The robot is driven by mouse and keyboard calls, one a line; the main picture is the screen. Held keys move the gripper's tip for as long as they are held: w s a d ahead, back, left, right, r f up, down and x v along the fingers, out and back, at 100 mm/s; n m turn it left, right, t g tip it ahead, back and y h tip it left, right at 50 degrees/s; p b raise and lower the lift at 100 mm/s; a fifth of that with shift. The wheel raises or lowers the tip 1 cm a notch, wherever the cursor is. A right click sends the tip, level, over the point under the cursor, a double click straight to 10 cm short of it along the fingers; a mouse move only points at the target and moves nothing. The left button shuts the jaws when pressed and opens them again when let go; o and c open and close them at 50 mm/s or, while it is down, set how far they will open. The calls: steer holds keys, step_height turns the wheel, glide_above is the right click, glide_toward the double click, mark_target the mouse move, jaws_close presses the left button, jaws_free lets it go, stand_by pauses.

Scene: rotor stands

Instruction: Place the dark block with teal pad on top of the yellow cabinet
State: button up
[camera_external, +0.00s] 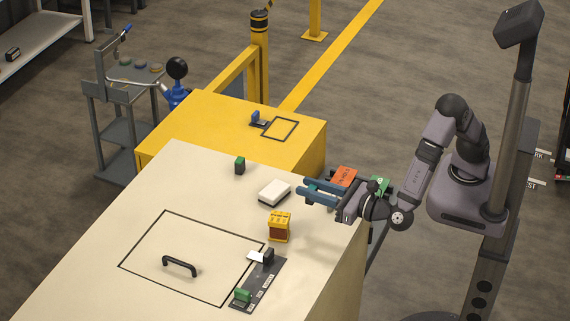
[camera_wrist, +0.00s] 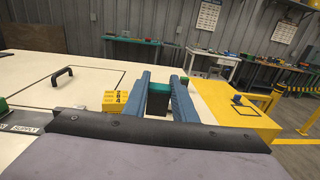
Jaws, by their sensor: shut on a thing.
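In the wrist view, a dark block with a teal-green pad (camera_wrist: 158,102) sits between the two blue fingers of my gripper (camera_wrist: 160,84). In the external view, my gripper (camera_external: 316,190) is raised over the right end of the cream table, shut on that block, pointing left; the block itself is hard to make out there. The yellow cabinet (camera_external: 205,112) stands beyond the table, apart from my gripper. Its top shows at the right of the wrist view (camera_wrist: 215,98). A dark outlined square (camera_external: 281,129) and a small blue-topped block (camera_external: 256,118) are on it.
The cream table (camera_external: 165,185) carries a green-topped dark block (camera_external: 240,166), a white box (camera_external: 274,192), a yellow box (camera_external: 279,228), a black handle (camera_external: 180,265) and a dark strip (camera_external: 262,284). A yellow post (camera_external: 259,60) stands behind the cabinet.

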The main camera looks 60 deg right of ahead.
steer(key=w+d+f+m+h+b, duration=0.1)
steer(key=w+d+h+b, duration=0.1)
steer(key=w+d, duration=0.2)
steer(key=w+d+f+m+g+h+b, duration=0.1)
steer(key=w+d+f+m+h+b, duration=0.1)
steer(key=d, duration=0.4)
steer(key=w+d+f+m+h+b, duration=0.1)
steer(key=w+d+f+h+b, duration=0.1)
steer(key=w+d, duration=0.3)
steer(key=shift+w+d+f+g+h, duration=0.1)
steer(key=shift+w+d+g+h, duration=0.2)
steer(key=shift+d, duration=0.3)
steer(key=w+d+m+g+h+b, duration=0.15)
steer(key=w+d+b, duration=0.35)
steer(key=d, duration=0.7)
steer(key=w+d+m+g+h+b, duration=0.15)
steer(key=w+d+b, duration=0.35)
steer(key=d, duration=0.8)
steer(key=n+t+y, duration=0.5)
steer(key=n+y, duration=0.3)
steer(key=y, duration=0.3)
glide_above(259, 161)
steer(key=s+a, duration=0.3)
steer(key=a, duration=0.2)
step_height(259, 161, down, 4)
steer(key=shift+w+f, duration=0.2)
steer(key=shift+f, duration=4.7)
steer(key=shift+f+b, duration=0.25)
steer(key=shift+b, duration=0.05)
